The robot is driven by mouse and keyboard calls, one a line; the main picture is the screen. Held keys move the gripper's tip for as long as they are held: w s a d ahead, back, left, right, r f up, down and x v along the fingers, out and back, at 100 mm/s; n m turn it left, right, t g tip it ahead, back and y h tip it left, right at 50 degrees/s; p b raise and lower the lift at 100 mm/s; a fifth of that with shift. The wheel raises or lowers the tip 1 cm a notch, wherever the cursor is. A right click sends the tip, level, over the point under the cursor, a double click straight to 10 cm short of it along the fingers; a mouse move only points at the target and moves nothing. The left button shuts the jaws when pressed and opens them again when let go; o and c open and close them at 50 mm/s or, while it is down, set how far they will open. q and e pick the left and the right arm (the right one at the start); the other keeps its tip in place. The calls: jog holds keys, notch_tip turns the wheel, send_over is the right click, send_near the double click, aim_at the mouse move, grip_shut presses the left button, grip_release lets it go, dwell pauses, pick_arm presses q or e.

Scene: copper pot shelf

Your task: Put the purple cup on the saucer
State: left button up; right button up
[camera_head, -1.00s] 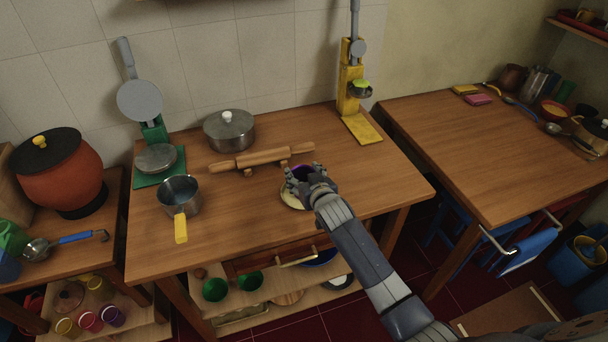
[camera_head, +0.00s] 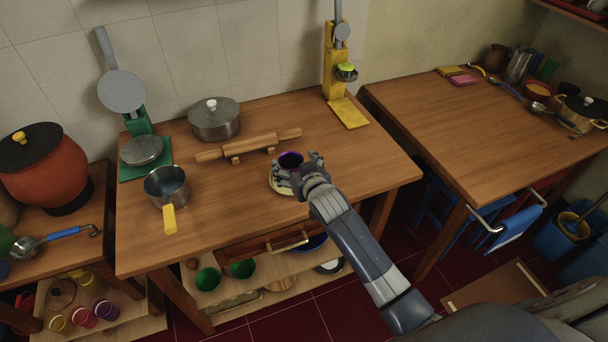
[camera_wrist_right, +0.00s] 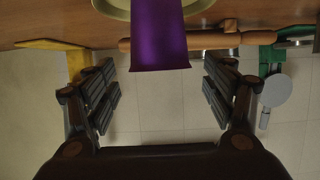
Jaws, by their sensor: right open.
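The purple cup (camera_head: 291,160) stands upright at the pale yellow saucer (camera_head: 274,187) near the table's front edge. In the wrist view, which is upside down, the cup (camera_wrist_right: 160,38) has its base at the saucer's rim (camera_wrist_right: 113,9) and looks to be on it. The exact contact is hidden. My right gripper (camera_head: 299,171) is beside the cup on its near right side and partly covers it and the saucer. In the wrist view the right gripper's fingers (camera_wrist_right: 160,90) are spread wide, with gaps on both sides of the cup. My left gripper is not in view.
A rolling pin on its stand (camera_head: 248,146) lies behind the cup. A lidded pot (camera_head: 214,121), a saucepan (camera_head: 167,186) and a yellow press (camera_head: 337,75) stand on the same table. The table's right front part is clear. A second table (camera_head: 459,125) stands to the right.

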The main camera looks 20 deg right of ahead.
jog(key=v, duration=0.9)
jog(key=s+f+n+g, duration=0.1)
jog(key=s+f+g, duration=0.2)
jog(key=s, duration=0.7)
jog(key=s+f+g, duration=0.3)
jog(key=s+g, duration=0.1)
jog(key=s, duration=0.6)
jog(key=s+f+n+g, duration=0.1)
jog(key=s+f+g, duration=0.2)
jog(key=s, duration=0.7)
notch_tip(320, 180, down, 26)
jog(key=s+g, duration=0.1)
jog(key=s, duration=0.1)
jog(key=s+d+f+g, duration=0.1)
jog(key=s+d+f, duration=0.2)
jog(key=s+f, duration=1.3)
jog(key=shift+s+d+f+g, duration=0.25)
jog(key=shift+s+f+g, duration=0.05)
jog(key=shift+s+f, duration=0.15)
